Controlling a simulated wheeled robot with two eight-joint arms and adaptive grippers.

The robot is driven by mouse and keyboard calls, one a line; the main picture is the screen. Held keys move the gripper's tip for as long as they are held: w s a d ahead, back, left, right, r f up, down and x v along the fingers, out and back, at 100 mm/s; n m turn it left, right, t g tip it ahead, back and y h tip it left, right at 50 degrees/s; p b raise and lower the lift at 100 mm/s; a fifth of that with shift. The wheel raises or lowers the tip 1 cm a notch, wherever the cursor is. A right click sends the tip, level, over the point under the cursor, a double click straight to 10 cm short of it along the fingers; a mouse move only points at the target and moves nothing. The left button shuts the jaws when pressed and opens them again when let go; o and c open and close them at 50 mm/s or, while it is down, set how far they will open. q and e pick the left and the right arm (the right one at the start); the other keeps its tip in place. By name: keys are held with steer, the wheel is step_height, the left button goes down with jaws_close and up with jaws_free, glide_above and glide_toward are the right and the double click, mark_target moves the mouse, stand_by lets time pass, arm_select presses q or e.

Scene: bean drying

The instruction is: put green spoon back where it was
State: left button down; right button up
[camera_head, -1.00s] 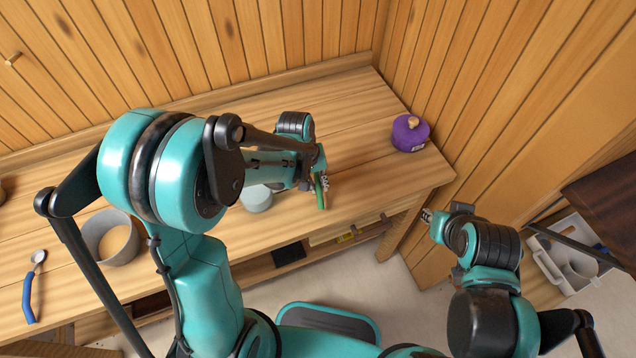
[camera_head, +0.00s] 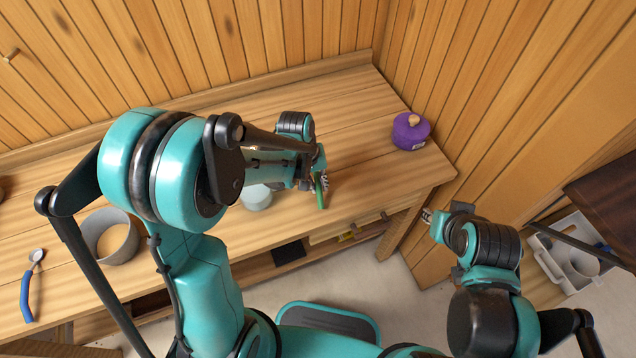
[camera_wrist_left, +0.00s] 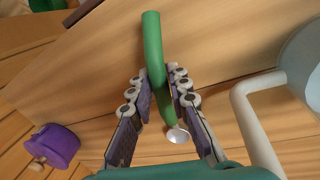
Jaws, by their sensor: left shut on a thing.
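The green spoon (camera_head: 321,196) has a thick green handle and a small metallic bowl. In the left wrist view, the handle (camera_wrist_left: 152,40) runs between the fingers of my left gripper (camera_wrist_left: 160,85), which is shut on it. The spoon's bowl (camera_wrist_left: 178,135) shows between the fingers, nearer my wrist. In the head view, my left gripper (camera_head: 316,182) is over the right part of the wooden table (camera_head: 350,130), with the handle pointing toward the front edge. My right gripper (camera_head: 428,216) is off the table's right end; its opening cannot be made out.
A pale blue mug (camera_head: 257,198) stands just left of my left gripper. A purple lidded jar (camera_head: 410,131) is at the table's right end. A grey pot (camera_head: 111,237) and a blue-handled spoon (camera_head: 27,295) are at left. A white crate (camera_head: 548,262) is at lower right.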

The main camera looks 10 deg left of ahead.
arm_select(q)
steer(key=shift+f, duration=0.25)
steer(key=c, duration=1.3)
jaws_free()
steer(key=shift+c, duration=0.2)
steer(key=shift+r, duration=0.15)
step_height(320, 180, up, 12)
steer(key=a, duration=0.2)
steer(key=shift+s+f, duration=0.2)
steer(key=shift+s, duration=0.2)
steer(key=shift+a, duration=0.1)
steer(key=s+a+f+m+t+y+b, duration=0.1)
steer(key=s+a+m+t+b, duration=0.3)
steer(key=s, duration=0.7)
steer(key=shift+a+f+t+y+b, duration=0.25)
steer(key=shift+a+t+y+b, duration=0.2)
steer(key=shift+t, duration=0.65)
